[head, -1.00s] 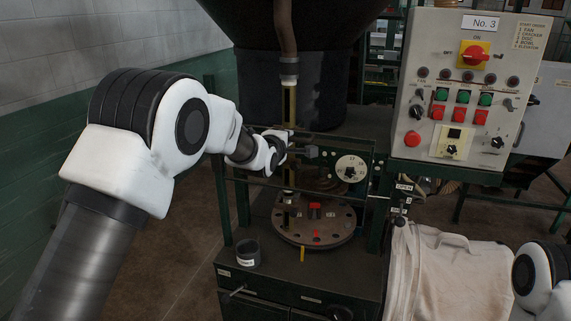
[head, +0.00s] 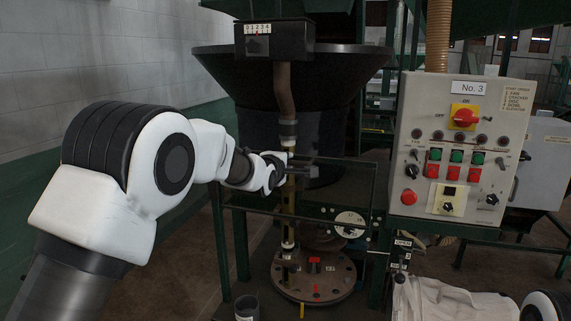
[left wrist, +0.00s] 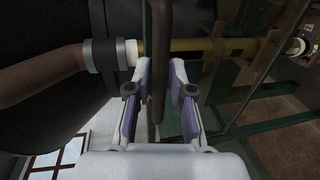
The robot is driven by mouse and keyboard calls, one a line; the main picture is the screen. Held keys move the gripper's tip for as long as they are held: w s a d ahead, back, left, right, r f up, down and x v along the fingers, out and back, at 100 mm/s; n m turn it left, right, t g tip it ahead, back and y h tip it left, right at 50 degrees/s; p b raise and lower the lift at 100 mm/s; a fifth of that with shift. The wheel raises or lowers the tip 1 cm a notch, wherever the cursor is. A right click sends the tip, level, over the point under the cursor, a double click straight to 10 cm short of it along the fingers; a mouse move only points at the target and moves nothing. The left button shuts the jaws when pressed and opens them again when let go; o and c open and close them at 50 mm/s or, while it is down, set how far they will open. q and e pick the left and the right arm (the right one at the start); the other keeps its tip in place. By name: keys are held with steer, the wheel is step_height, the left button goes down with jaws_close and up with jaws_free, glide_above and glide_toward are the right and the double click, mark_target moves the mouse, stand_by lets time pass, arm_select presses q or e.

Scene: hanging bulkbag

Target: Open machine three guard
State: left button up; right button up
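The machine three guard is a dark green metal frame (head: 345,160) in front of the machine, below and left of the panel with the No. 3 sign (head: 467,88). My left gripper (head: 300,172) is at the upper left of this frame. In the left wrist view, a dark bar of the guard (left wrist: 160,40) runs between the two fingers of my left gripper (left wrist: 160,82), with the pads close on both sides. The exact contact is hard to see. My right gripper is out of view; only a bit of my right arm shows at the lower right.
A round disc with holes (head: 313,278) sits below the guard, with a white dial (head: 350,222) behind it. A black hopper (head: 225,65) stands above. A small dark cup (head: 247,306) and a pale bag (head: 440,300) are at the front.

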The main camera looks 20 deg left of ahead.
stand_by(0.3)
arm_select(q)
steer(key=s, duration=0.4)
steer(key=s+r, duration=0.1)
steer(key=s, duration=0.2)
steer(key=s+r, duration=0.1)
steer(key=s, duration=0.3)
steer(key=shift+s+a+r, duration=0.1)
steer(key=shift+s+a, duration=0.1)
steer(key=shift+s, duration=0.15)
